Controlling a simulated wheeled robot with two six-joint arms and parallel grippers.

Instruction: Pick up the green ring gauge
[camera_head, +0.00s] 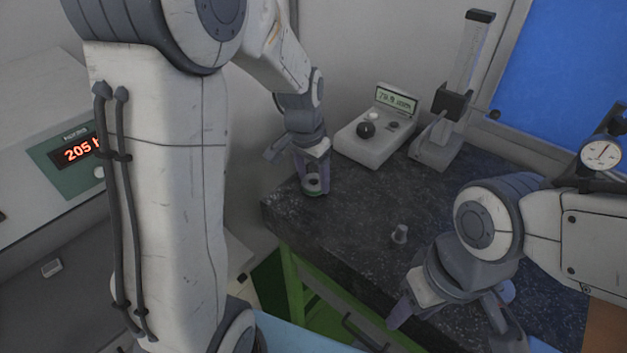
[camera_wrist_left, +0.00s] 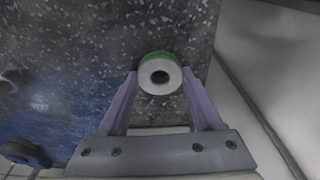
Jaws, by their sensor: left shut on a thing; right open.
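The green ring gauge (camera_wrist_left: 160,73) is a short metal ring with a green band and a dark central hole. In the left wrist view it sits between the two fingers of my left gripper (camera_wrist_left: 163,85). In the head view my left gripper (camera_head: 314,184) points down at the left corner of the dark stone table, shut on the green ring gauge (camera_head: 313,191), only partly visible between the fingers. I cannot tell whether the ring touches the table. My right gripper (camera_head: 455,322) is open and empty, over the near side of the table.
The dark speckled table (camera_head: 350,215) holds a small grey metal piece (camera_head: 400,233) near its middle, a white display box (camera_head: 375,138) and a height stand (camera_head: 452,125) at the back. A dial gauge (camera_head: 601,153) stands at right. A bench device with red digits (camera_head: 78,150) is at left.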

